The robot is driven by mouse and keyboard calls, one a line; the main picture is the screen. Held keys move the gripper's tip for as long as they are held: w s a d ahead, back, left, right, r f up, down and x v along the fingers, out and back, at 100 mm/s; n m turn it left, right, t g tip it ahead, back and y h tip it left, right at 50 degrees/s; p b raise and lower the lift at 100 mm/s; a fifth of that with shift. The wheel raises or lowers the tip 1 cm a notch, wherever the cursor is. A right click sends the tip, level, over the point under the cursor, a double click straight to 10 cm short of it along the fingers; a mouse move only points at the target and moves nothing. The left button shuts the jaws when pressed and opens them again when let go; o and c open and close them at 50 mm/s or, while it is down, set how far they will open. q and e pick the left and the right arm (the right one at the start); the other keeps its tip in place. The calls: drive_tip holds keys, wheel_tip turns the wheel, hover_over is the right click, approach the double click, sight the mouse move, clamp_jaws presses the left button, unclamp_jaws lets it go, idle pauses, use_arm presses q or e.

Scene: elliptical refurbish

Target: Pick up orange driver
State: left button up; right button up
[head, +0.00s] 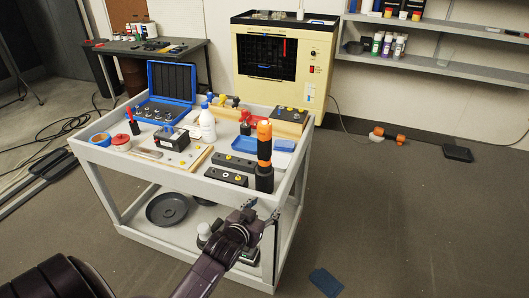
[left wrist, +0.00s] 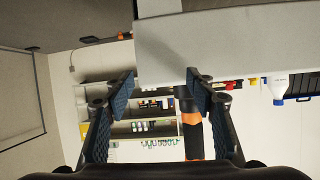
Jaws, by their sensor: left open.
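The orange driver (head: 264,141), orange with black bands and a black lower part, stands upright at the near right corner of the white cart (head: 212,188). My left gripper (head: 262,208) is just outside the cart's near edge, below and in front of the driver, and apart from it. In the left wrist view, which looks upside down, my left gripper (left wrist: 160,80) is open with nothing between its fingers. My right gripper is not in view.
Close to the driver are dark grey blocks (head: 227,175), a blue tray (head: 245,145) and a white bottle (head: 207,125). A blue case (head: 171,82) stands open at the back left. A lower shelf holds a round dark pan (head: 167,208). The floor on the right is mostly clear.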

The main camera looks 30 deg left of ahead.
sight(262, 143)
use_arm(q)
drive_tip(key=w+a+r+t, duration=0.1)
drive_tip(key=r, duration=0.4)
drive_tip(key=w+a+r+n+t+y, duration=0.1)
drive_tip(key=a+r, duration=0.1)
drive_tip(key=r, duration=0.3)
drive_tip(key=w+a+r+t, duration=0.2)
drive_tip(key=r, duration=0.2)
drive_tip(key=shift+w+a+r+y, duration=0.1)
drive_tip(key=shift+a+r+y, duration=0.05)
drive_tip(key=shift+r+y, duration=0.25)
drive_tip(key=shift+w+a+r+n, duration=0.15)
drive_tip(key=shift+w+a+r, duration=0.1)
drive_tip(key=shift+w+r, duration=0.25)
drive_tip(key=shift+w+a+r+n, duration=0.15)
drive_tip(key=shift+w+a+r, duration=0.15)
drive_tip(key=shift+w, duration=0.3)
drive_tip(key=p+x, duration=0.1)
drive_tip(key=x, duration=0.3)
drive_tip(key=shift+w+a+f, duration=0.15)
drive_tip(key=shift+w, duration=0.2)
drive_tip(key=shift+w+a+f, duration=0.1)
drive_tip(key=shift+w, duration=0.4)
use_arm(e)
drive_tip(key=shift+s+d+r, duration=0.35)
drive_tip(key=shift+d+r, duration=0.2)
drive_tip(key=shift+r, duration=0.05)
use_arm(q)
drive_tip(key=shift+c, duration=0.5)
